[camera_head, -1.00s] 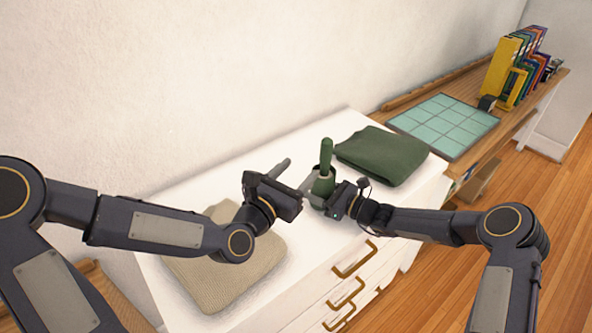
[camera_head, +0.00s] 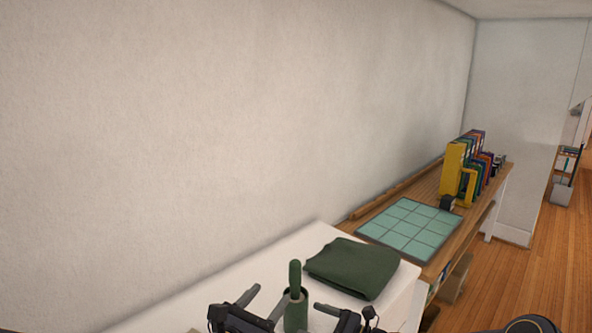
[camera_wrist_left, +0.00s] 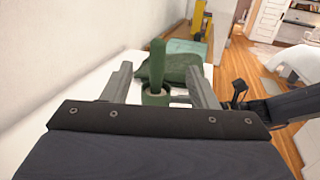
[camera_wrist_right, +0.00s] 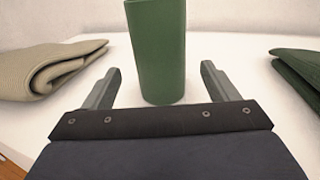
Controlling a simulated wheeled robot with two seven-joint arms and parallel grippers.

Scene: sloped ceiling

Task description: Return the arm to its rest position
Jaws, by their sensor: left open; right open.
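My left gripper (camera_head: 262,304) is at the bottom edge of the head view, left of a green cup (camera_head: 296,312) with a green handle (camera_head: 295,273) standing up in it. In the left wrist view its two fingers are apart with nothing between them; the cup (camera_wrist_left: 156,94) is beyond. My right gripper (camera_head: 330,311) is right of the cup, mostly cut off by the frame. In the right wrist view its fingers (camera_wrist_right: 161,70) are apart, and the upright green cup (camera_wrist_right: 157,50) stands just ahead between their lines. Whether they touch it I cannot tell.
A folded green cloth (camera_head: 352,267) lies on the white cabinet top (camera_head: 275,262) behind the cup. A folded beige cloth (camera_wrist_right: 45,68) lies left in the right wrist view. A wooden bench beyond holds a teal tiled mat (camera_head: 410,228) and books (camera_head: 455,170). A wall runs along the left.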

